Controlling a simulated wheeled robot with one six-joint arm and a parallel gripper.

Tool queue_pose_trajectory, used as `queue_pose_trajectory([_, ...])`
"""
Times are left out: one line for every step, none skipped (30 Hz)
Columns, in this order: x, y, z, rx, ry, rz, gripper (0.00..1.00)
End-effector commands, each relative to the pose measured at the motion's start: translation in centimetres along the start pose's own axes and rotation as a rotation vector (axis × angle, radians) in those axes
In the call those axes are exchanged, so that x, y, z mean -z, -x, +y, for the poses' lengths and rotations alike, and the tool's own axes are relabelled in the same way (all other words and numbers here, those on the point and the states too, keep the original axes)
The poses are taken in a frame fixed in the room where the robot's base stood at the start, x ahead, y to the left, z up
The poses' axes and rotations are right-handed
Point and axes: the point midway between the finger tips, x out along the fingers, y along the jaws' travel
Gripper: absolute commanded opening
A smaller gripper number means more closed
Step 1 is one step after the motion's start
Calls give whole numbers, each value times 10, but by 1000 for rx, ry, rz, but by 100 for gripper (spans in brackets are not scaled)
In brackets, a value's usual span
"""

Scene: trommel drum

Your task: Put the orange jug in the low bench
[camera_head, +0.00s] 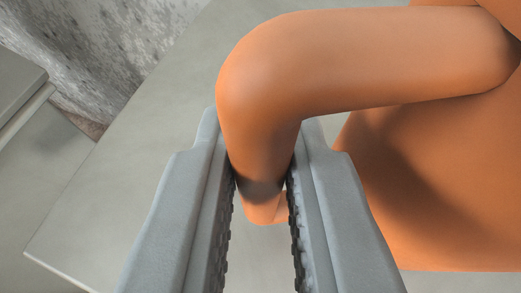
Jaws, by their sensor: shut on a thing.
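The orange jug (440,190) fills the right side of the head camera view, with its body cut off by the right edge. Its thick looped handle (258,85) reaches left from the body and bends down between the jaws. My gripper (262,190) is shut on the lower part of this handle, one ridged finger on each side. A pale grey flat surface (140,190) lies below the jug. I cannot tell whether the jug touches it, or whether it is the low bench.
The pale surface has an edge and a corner at the lower left. A grey slab-like thing (20,85) stands at the far left, beyond a gap. A mottled grey-white surface (110,45) shows at the upper left. The pale surface left of the gripper is clear.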

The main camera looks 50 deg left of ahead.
Motion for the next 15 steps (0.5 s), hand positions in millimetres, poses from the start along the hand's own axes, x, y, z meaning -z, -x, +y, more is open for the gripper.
queue_pose_trajectory([-1,0,0,0,0,0,0])
queue_pose_trajectory([-1,-1,0,0,0,0,0])
queue_pose_trajectory([-2,-1,0,0,0,0,0])
queue_pose_trajectory([-2,-1,0,0,0,0,0])
queue_pose_trajectory([-2,-1,0,0,0,0,16])
queue_pose_trajectory([-2,-1,0,0,0,0,24])
queue_pose_trajectory([-2,-1,0,0,0,0,30])
queue_pose_trajectory([-2,-1,0,0,0,0,36])
queue_pose_trajectory([-2,-1,0,0,0,0,40])
queue_pose_trajectory([-2,-1,0,0,0,0,40])
queue_pose_trajectory([-2,-1,0,0,0,0,40])
queue_pose_trajectory([-2,-1,0,0,0,0,40])
queue_pose_trajectory([-2,-1,0,0,0,0,40])
queue_pose_trajectory([-2,-1,0,0,0,0,40])
queue_pose_trajectory([-2,-1,0,0,0,0,40])
